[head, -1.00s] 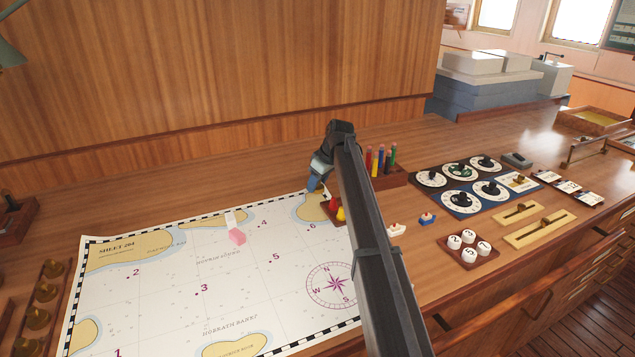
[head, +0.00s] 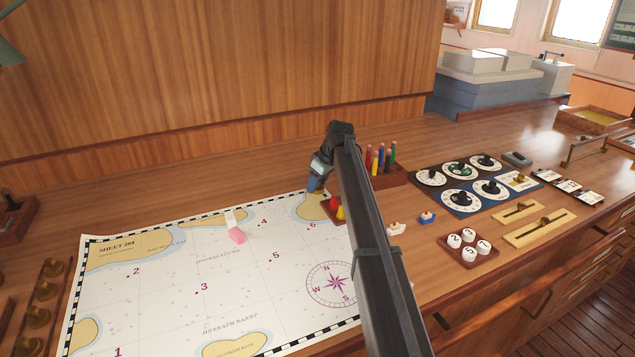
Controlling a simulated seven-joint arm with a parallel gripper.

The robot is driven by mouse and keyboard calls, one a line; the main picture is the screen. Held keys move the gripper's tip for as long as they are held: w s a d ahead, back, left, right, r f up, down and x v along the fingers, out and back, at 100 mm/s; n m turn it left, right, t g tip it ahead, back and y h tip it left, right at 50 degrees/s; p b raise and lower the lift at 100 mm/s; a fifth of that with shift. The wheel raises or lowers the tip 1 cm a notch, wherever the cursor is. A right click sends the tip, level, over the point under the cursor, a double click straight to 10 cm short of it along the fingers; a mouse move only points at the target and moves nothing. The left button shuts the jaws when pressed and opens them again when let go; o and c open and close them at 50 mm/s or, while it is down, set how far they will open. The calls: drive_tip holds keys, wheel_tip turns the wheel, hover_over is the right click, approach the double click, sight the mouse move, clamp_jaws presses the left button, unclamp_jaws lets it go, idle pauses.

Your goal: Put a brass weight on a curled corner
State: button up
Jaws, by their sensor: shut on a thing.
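The chart (head: 165,290) lies on the wooden counter, with a checkered border. Several brass weights (head: 43,291) stand in a wooden rack (head: 60,287) at the left edge of the chart. My gripper (head: 313,186) is low at the chart's far right corner, pointing down. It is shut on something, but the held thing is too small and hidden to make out. The gripper and my arm cover part of that corner, so I cannot tell whether it is curled or flat. The chart's far left corner shows near the rack and looks flat.
Right of my gripper are a small tray of red and yellow pieces (head: 334,205) and a pen rack (head: 385,172). Dials (head: 462,169) and numbered pegs (head: 469,239) are further right. The counter behind the chart is clear.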

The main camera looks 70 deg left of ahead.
drive_tip(key=shift+f, duration=0.1)
drive_tip(key=o, duration=1.3)
drive_tip(key=v, duration=1.4)
